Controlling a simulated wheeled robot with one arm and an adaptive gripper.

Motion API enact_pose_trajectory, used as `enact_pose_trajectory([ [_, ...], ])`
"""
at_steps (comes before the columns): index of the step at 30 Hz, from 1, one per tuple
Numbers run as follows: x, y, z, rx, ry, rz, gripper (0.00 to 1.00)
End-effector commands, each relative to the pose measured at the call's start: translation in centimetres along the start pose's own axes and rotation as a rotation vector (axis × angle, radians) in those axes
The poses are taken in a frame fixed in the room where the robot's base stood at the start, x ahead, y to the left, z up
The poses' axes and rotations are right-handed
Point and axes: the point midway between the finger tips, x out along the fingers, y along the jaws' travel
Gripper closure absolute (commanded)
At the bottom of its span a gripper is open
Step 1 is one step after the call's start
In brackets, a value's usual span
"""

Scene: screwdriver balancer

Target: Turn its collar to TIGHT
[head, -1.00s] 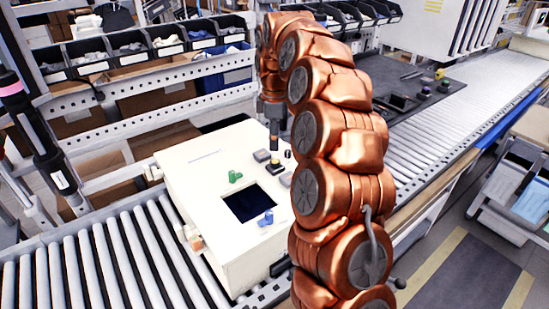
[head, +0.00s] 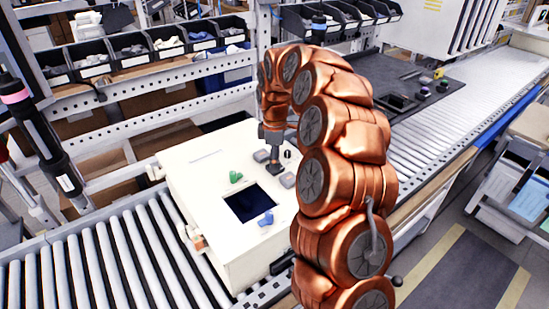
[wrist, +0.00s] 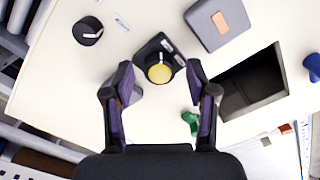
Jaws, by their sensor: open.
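A round black knob with a yellow top (wrist: 159,73) sits on a dark square base with small pale labels (wrist: 152,47), on the cream top of a box (head: 205,180). The label text is too small to read. My gripper (wrist: 160,70) is open, with one finger on each side of the knob in the wrist view; I cannot tell whether they touch it. In the head view my gripper (head: 274,160) points down over this knob and hides most of it. A second black knob with a white mark (wrist: 88,31) is at the upper left of the wrist view.
Beside the knob are a grey block with an orange patch (wrist: 215,22), a dark rectangular opening (wrist: 255,82), a green part (wrist: 192,122) and a blue part (wrist: 312,66). The box stands on a roller conveyor (head: 90,270). A black hanging tool (head: 45,140) is at the left.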

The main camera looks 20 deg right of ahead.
Motion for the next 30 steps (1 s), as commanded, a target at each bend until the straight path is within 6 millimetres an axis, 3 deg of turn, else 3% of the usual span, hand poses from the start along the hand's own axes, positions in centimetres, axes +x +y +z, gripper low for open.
enact_pose_trajectory([
  [5, 0.02, 0.00, -0.01, 0.000, 0.000, 0.000, 0.43],
  [21, 0.02, -0.01, -0.03, 0.000, 0.000, 0.000, 0.99],
  [30, 0.18, 0.01, -0.02, 0.025, 0.001, 0.000, 1.00],
])
